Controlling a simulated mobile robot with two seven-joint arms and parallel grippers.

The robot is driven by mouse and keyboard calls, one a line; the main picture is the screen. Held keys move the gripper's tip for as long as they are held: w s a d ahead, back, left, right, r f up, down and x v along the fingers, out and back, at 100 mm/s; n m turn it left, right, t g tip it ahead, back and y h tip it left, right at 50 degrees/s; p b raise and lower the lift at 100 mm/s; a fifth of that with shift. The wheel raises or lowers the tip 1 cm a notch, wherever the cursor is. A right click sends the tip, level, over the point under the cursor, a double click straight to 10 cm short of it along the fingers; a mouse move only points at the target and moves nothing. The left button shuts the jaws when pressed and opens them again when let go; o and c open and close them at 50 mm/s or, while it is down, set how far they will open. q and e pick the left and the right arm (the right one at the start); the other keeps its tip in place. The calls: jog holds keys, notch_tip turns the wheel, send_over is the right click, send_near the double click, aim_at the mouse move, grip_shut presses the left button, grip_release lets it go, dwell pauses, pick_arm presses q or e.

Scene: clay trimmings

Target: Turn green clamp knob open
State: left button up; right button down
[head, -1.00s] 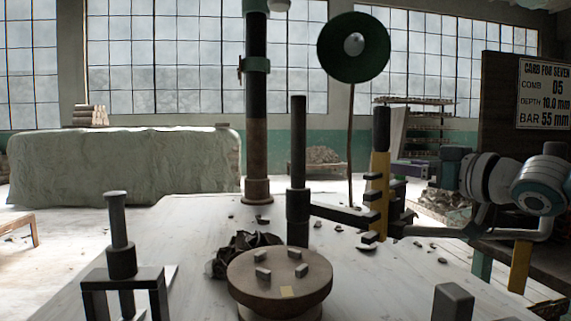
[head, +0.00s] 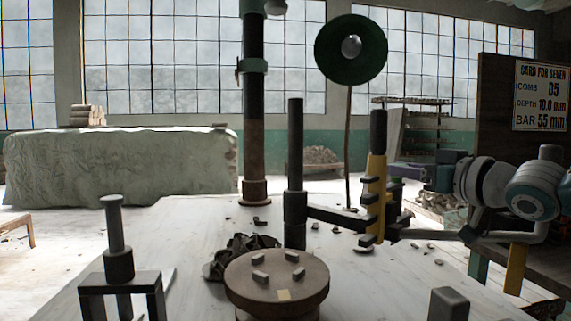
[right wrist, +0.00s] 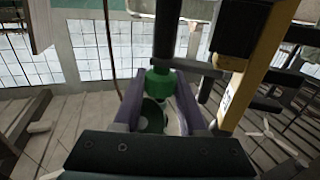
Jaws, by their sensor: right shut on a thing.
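The green clamp knob (right wrist: 160,82) shows in the right wrist view below a dark upright post. My right gripper (right wrist: 160,92) has its purple fingers on either side of the knob and is shut on it. In the head view my right gripper (head: 411,172) reaches in from the right, just behind the yellow comb bar (head: 376,190) with dark teeth. Only a small green part of the knob (head: 396,180) shows there; the rest is hidden by the bar. My left gripper is in neither view.
A dark horizontal arm (head: 338,215) joins the bar to an upright post (head: 295,170). A round turntable (head: 310,279) with small blocks stands in front. A black-legged stand (head: 120,278) is at left. Clay scraps litter the pale tabletop (head: 200,225). A card (head: 540,97) hangs right.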

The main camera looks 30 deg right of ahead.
jog(key=shift+a+r+m+g+h+p, duration=0.15)
jog(key=shift+m+h+p, duration=0.75)
jog(key=shift+h+p, duration=0.7)
jog(key=shift+d+r+m+g+h+p, duration=0.15)
jog(key=shift+m+h+p, duration=0.85)
jog(key=shift+p, duration=1)
jog(key=h, duration=0.1)
jog(key=m+g+h+p, duration=0.1)
jog(key=shift+a+f+h, duration=0.15)
jog(key=shift+f+h, duration=0.05)
jog(key=shift+h, duration=0.2)
jog(key=shift+f+m+g+h+p, duration=0.1)
jog(key=shift+m+g+h+p, duration=0.2)
jog(key=shift+m+g+h, duration=0.6)
jog(key=shift+h, duration=0.5)
